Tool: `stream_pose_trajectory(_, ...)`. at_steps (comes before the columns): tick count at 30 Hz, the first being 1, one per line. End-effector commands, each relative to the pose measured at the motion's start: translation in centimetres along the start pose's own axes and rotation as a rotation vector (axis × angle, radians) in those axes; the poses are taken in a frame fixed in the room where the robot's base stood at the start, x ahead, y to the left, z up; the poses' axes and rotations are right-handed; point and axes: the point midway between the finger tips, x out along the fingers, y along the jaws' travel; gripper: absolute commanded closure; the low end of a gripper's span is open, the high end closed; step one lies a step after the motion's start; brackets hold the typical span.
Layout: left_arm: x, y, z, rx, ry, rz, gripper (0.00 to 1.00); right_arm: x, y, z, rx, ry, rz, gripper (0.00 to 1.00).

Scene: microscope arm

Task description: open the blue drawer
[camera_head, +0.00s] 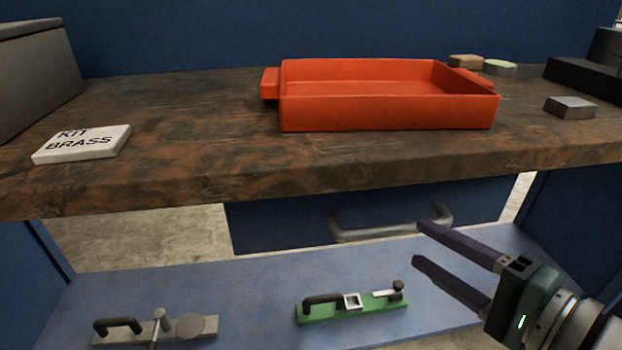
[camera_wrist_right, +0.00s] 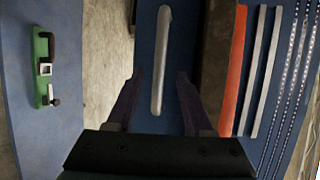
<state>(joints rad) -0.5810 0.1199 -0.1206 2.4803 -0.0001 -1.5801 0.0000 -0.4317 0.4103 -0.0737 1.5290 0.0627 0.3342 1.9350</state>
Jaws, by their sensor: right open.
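The blue drawer (camera_head: 280,227) sits under the brown worktop and looks shut. Its grey bar handle (camera_head: 375,234) runs across the front; the handle also shows in the right wrist view (camera_wrist_right: 161,55). My right gripper (camera_head: 421,243) is open and empty, with its fingers pointing at the handle's right part. In the right wrist view the handle lies between the two fingertips (camera_wrist_right: 159,76), one on each side of it. I cannot tell whether the fingers touch it. My left gripper is not in view.
An orange tray (camera_head: 390,115), a KIT BRASS plate (camera_head: 82,145) and a small grey block (camera_head: 570,107) rest on the worktop (camera_head: 200,140). On the blue lower shelf (camera_head: 250,290) are a green-based clamp (camera_head: 350,308) and a grey-based clamp (camera_head: 155,330).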

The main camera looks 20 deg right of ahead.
Motion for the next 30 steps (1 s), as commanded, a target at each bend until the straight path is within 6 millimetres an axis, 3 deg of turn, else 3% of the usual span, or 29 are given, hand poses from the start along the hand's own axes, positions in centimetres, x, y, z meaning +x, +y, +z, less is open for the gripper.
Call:
stream_pose_trajectory(3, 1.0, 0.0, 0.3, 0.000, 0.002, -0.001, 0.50, 2.6, 0.2, 0.0, -0.001, -0.001, -0.004, 0.48)
stream_pose_trajectory(9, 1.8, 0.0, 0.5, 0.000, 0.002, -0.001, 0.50, 5.5, 0.2, 0.0, 0.001, 0.000, -0.001, 0.48)
stream_pose_trajectory(21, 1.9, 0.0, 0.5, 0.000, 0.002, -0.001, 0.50, 6.3, 0.1, 0.1, -0.001, 0.000, 0.002, 0.48)
stream_pose_trajectory(30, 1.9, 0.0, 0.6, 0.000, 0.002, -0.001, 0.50, 6.3, 0.1, 0.1, -0.001, 0.000, 0.002, 0.82)
